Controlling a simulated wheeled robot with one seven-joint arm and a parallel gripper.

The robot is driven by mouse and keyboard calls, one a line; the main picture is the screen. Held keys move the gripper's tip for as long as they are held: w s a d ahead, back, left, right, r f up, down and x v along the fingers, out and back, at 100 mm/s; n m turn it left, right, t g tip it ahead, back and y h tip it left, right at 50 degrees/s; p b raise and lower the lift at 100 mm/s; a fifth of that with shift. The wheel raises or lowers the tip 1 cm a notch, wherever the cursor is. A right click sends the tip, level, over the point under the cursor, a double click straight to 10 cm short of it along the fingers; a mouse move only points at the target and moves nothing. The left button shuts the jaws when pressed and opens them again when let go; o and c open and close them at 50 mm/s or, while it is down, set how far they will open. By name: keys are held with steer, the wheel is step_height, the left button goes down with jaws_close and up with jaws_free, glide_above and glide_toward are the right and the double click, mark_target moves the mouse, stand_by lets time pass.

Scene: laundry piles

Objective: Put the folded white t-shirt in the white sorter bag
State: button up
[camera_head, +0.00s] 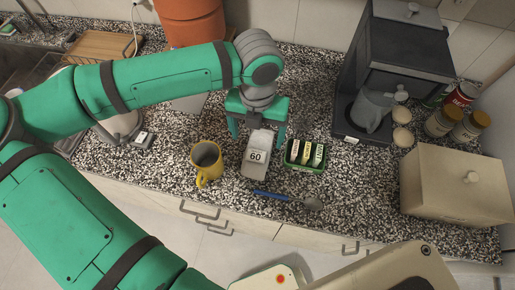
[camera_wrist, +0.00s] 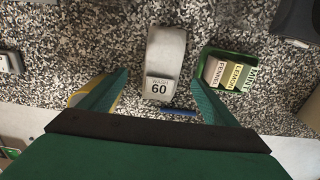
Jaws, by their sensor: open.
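A pale grey-white object (camera_head: 255,165) with a label reading "WASH 60" lies on the speckled counter. I cannot tell whether it is a bag. It also shows in the wrist view (camera_wrist: 166,48). My green gripper (camera_head: 258,131) is open above the counter at this object's far end. In the wrist view my gripper (camera_wrist: 158,77) has its two fingers apart, with the labelled object between them in the picture. I cannot tell the height of the fingertips over it. I make out no folded white t-shirt in either view.
A yellow mug (camera_head: 206,160) stands left of the labelled object. A green tray (camera_head: 305,168) of small packets is right of it, a blue-handled spoon (camera_head: 285,198) in front. Farther right are a coffee machine (camera_head: 398,55), jars and a beige box (camera_head: 455,190).

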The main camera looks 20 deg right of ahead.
mark_target(258, 147)
steer(key=shift+s+f, duration=0.15)
steer(key=shift+f, duration=3.55)
steer(key=c, duration=1.3)
steer(key=shift+r, duration=0.15)
